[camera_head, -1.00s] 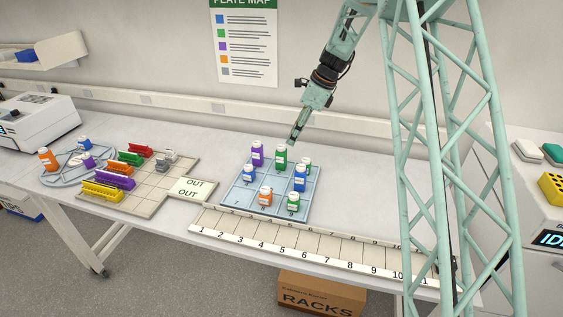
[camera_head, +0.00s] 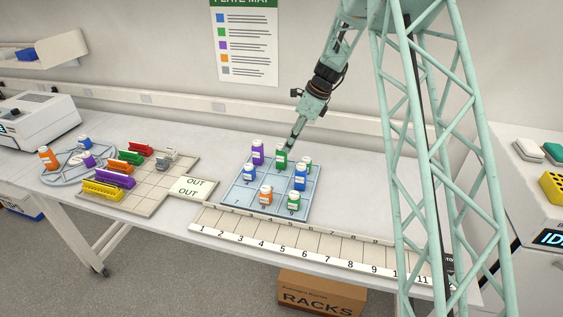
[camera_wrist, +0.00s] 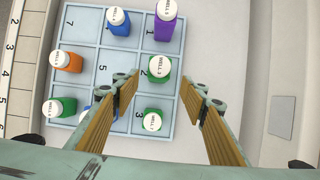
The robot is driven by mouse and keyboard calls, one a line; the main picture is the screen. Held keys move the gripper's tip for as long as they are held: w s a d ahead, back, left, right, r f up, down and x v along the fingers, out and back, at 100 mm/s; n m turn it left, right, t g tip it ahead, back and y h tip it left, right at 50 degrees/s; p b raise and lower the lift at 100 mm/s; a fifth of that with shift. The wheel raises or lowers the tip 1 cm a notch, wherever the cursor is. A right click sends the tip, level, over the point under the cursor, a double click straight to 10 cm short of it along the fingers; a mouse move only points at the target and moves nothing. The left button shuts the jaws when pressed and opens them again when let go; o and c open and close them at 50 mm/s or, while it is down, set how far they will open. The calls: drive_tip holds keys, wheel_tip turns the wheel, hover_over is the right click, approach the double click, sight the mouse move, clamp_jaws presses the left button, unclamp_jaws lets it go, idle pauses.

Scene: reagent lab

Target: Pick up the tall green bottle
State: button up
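The tall green bottle (camera_head: 281,160) stands upright with a white cap in the back-middle cell of the blue tray (camera_head: 233,200). In the wrist view the green bottle (camera_wrist: 158,79) is in the cell marked 2, just ahead of and roughly between the fingertips. My gripper (camera_head: 291,141) is at the bottle's upper right in the head view. In the wrist view my gripper (camera_wrist: 163,88) is open, with its two fingers apart and nothing held. Whether a finger touches the bottle cannot be told.
Close by stand a purple bottle (camera_head: 257,156), a tall blue bottle (camera_head: 300,181) and a short green bottle (camera_wrist: 152,123). An orange bottle (camera_head: 265,198) is nearer the front. A numbered strip (camera_head: 284,244) lies in front. The tabletop right of the tray is clear.

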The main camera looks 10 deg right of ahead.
sight(282, 157)
drive_tip(key=shift+x, duration=2.2)
drive_tip(key=shift+f, duration=0.15)
drive_tip(key=shift+b+x, duration=0.3)
drive_tip(key=shift+x, duration=2.2)
drive_tip(key=shift+s+a, duration=0.1)
drive_tip(key=shift+s, duration=0.05)
drive_tip(key=c, duration=0.9)
